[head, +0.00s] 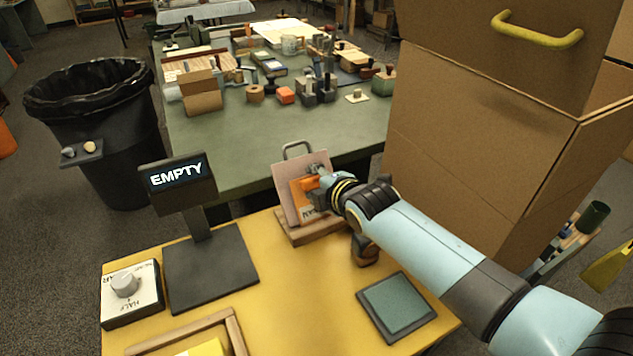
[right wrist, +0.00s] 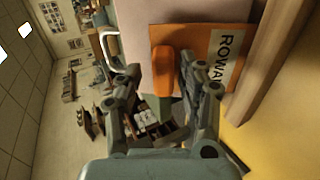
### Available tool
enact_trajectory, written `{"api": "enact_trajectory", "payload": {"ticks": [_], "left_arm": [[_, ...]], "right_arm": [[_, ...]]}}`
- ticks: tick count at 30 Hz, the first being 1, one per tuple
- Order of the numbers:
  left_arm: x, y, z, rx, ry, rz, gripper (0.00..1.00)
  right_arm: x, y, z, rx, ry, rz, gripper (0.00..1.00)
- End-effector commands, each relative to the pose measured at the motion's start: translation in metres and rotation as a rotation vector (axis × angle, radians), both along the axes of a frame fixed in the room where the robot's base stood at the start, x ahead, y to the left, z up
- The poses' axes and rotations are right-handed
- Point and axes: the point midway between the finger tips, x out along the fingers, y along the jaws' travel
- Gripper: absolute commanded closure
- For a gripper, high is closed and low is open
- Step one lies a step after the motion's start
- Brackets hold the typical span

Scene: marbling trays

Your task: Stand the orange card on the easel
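The easel has a pale pink back board (head: 289,174) with a metal handle and a wooden base (head: 304,237). The orange card (head: 302,206) is upright in front of the board, its lower edge at or close to the wooden ledge (right wrist: 270,60); I cannot tell if it touches. In the right wrist view the card (right wrist: 202,40) bears a pale label reading "ROWA", partly hidden, and a rounded orange grip (right wrist: 162,68). My right gripper (head: 322,188) is at the card. Its fingers (right wrist: 158,85) stand apart on either side of the grip, with a gap visible. My left gripper is out of view.
On the yellow table are an "EMPTY" display (head: 178,180), a dial box (head: 130,292), a teal pad (head: 396,304), a wooden frame (head: 232,333) and a brown knobbed object (head: 365,250) under my arm. Large cardboard boxes (head: 470,140) stand right. A cluttered green table (head: 235,148) lies behind.

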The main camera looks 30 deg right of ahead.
Motion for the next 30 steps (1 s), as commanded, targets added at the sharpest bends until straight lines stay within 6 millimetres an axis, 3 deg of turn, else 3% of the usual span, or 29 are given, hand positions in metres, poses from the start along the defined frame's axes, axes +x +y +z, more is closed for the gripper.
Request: {"api": "enact_trajectory", "payload": {"ticks": [13, 24, 30], "left_arm": [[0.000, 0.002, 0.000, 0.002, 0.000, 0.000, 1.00], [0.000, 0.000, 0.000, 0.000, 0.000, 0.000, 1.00], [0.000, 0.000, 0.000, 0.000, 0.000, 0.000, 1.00]], "right_arm": [[-0.009, 0.000, 0.004, 0.000, 0.000, 0.000, 0.52], [-0.077, 0.005, 0.040, 0.000, 0.000, 0.000, 0.52], [-0.101, 0.007, 0.052, 0.000, 0.001, 0.000, 0.52]]}}
